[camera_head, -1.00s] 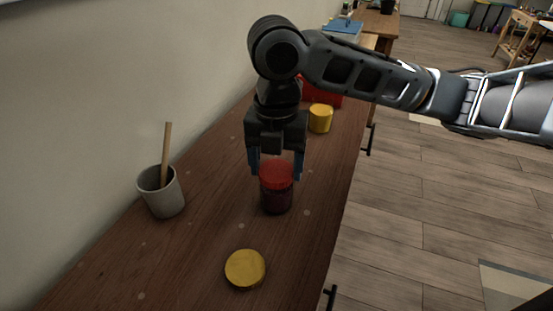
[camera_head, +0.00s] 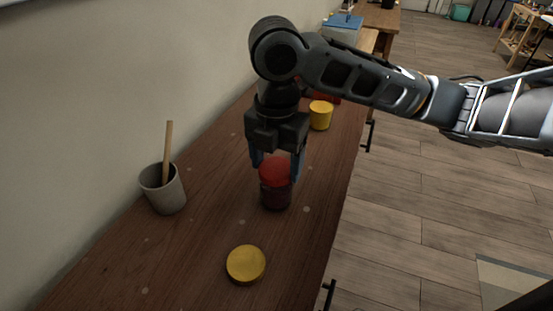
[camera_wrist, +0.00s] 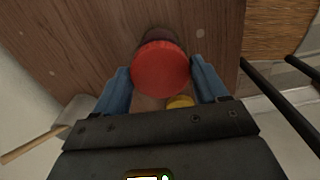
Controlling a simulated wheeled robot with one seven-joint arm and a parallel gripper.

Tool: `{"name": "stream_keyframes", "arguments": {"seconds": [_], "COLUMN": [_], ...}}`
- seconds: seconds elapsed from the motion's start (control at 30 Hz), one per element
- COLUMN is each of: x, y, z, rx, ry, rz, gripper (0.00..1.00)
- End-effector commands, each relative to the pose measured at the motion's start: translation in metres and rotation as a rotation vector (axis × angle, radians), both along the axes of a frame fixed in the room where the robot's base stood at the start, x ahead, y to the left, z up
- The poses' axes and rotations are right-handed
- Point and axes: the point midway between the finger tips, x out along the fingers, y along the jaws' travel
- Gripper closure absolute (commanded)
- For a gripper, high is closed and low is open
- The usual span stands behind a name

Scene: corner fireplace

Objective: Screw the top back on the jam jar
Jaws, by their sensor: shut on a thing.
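The jam jar (camera_head: 276,197) is dark, with a red lid (camera_head: 273,170) at its mouth, and stands upright on the wooden table. My gripper (camera_head: 276,170) comes down from above and is shut on the red lid, with a blue finger on each side. In the wrist view the round lid (camera_wrist: 160,68) lies between the two fingertips (camera_wrist: 160,75). A bit of the dark jar (camera_wrist: 158,34) shows past the lid's far edge. The lid hides most of the jar's mouth there, so I cannot tell how tightly it sits.
A flat yellow lid (camera_head: 246,264) lies nearer on the table (camera_head: 200,240). A grey cup (camera_head: 163,189) with a wooden stick (camera_head: 168,140) stands left, near the wall. A yellow container (camera_head: 320,115) stands behind my gripper. The table's right edge drops to open floor.

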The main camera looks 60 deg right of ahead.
Motion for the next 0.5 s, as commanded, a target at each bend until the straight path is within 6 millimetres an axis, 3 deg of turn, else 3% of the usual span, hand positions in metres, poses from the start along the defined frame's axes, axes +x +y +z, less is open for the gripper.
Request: {"name": "stream_keyframes", "arguments": {"seconds": [0.3,0.5], "x": [0.0002,0.0001], "y": [-0.0001,-0.0004], "z": [0.0004,-0.0006], "rx": [0.001,0.0], "ry": [0.001,0.001], "rz": [-0.232,-0.249], "gripper": [0.63,0.63]}}
